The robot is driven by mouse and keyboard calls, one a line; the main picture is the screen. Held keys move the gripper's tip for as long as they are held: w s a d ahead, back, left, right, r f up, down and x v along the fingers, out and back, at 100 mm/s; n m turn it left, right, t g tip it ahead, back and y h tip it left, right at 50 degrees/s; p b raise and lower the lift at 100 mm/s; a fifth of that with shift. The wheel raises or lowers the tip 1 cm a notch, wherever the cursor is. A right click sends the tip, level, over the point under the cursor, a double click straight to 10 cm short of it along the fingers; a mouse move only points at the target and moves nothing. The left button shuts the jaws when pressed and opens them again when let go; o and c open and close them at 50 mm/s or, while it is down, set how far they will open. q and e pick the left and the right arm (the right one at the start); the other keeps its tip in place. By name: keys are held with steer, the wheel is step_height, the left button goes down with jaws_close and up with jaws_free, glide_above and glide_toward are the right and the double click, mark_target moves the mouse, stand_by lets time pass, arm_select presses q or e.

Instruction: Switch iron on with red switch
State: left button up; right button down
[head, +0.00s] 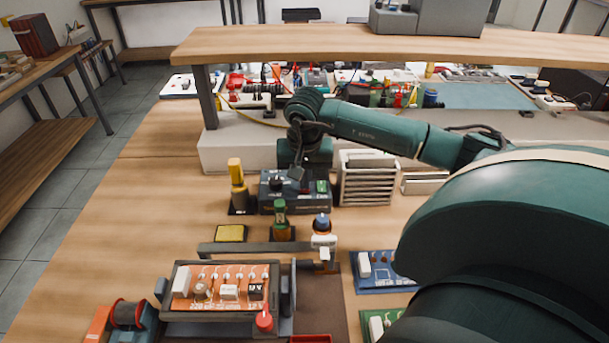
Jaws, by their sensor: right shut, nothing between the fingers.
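A dark blue box (268,203), which looks like the soldering station, stands on the bench with a black knob and a green patch on it. A yellow-handled tool (236,172), probably the iron, stands upright in a dark holder just left of the box. My right gripper (298,175) points down at the top of the box, shut and empty; I cannot tell whether it touches. My left gripper is not in view.
A circuit board in a frame (220,318) with a red knob (264,320) stands in front. A green bottle (281,222) and a blue-capped bottle (321,226) are near the box. A white rack (368,185) stands to its right. A raised shelf (400,45) spans the back.

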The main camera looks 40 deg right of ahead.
steer(key=shift+f, duration=0.35)
steer(key=shift+r+p, duration=2.05)
steer(key=shift+r, duration=1.55)
steer(key=shift+f, duration=0.1)
